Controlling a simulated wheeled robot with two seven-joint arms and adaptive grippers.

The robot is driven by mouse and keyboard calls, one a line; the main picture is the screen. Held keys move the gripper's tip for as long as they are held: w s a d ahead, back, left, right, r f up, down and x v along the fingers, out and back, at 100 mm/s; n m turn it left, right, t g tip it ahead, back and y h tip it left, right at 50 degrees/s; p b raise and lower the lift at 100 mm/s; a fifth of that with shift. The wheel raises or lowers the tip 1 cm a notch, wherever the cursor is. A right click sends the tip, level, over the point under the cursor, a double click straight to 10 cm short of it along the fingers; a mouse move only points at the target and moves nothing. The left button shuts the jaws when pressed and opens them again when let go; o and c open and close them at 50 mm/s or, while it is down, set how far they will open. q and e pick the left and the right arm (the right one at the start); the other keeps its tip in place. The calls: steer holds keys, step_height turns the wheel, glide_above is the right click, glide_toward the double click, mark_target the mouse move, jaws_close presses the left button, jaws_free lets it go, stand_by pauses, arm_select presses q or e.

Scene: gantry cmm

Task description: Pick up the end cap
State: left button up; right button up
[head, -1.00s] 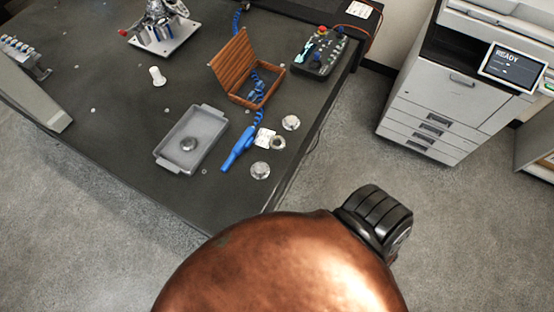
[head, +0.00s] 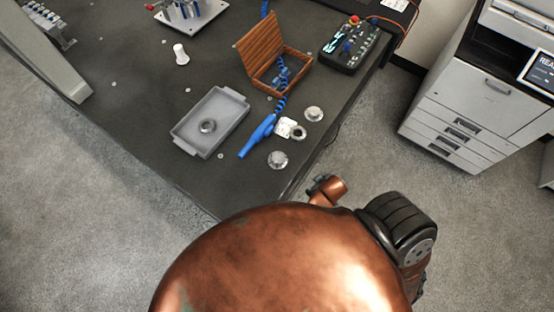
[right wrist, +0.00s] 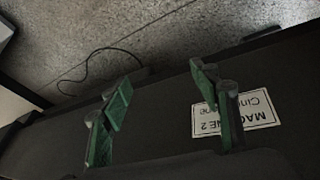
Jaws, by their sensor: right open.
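Several small round parts lie on the dark table, and I cannot tell for sure which one is the end cap. A silvery flanged round part (head: 278,159) lies near the table's front right edge. A similar silvery part (head: 314,113) lies farther back, with a ring-shaped part (head: 298,131) between them. A dark grey round part (head: 208,126) sits in the grey tray (head: 222,105). My right gripper (right wrist: 165,103) is open and empty in the right wrist view, its green-padded fingers wide apart. My left gripper is out of view.
A blue tool (head: 258,137) with a coiled cord lies beside the tray. An open wooden box (head: 272,65), a control box (head: 349,45) and a white cylindrical part (head: 181,54) stand farther back. A white label (right wrist: 236,115) shows behind my right fingers. A printer (head: 470,90) stands right.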

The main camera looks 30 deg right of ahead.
step_height(320, 180, up, 11)
steer(key=w+d+t, duration=0.1)
steer(key=w, duration=0.1)
steer(key=w+d+r+n+t+h, duration=0.25)
steer(key=w+r+n+t, duration=0.55)
steer(key=w+r, duration=0.85)
steer(key=w+a+r+n+t+y, duration=0.2)
steer(key=a+r+n+t+y, duration=0.1)
steer(key=a+r+n+y, duration=0.4)
steer(key=w+a+r+n+t+y, duration=0.2)
steer(key=w+a+r+n+y, duration=0.15)
steer(key=a+r+n, duration=0.55)
steer(key=s+a+n+g+y, duration=0.2)
steer(key=a+n+y, duration=0.25)
steer(key=n, duration=0.25)
steer(key=n+g+h, duration=0.7)
steer(key=n+g, duration=0.7)
steer(key=n, duration=0.2)
glide_toward(278, 158)
steer(key=f, duration=0.1)
steer(key=b+x, duration=0.1)
steer(key=x, duration=0.6)
steer(key=shift+w+a+f, duration=0.15)
steer(key=shift+w+f, duration=0.05)
steer(key=shift+f, duration=0.15)
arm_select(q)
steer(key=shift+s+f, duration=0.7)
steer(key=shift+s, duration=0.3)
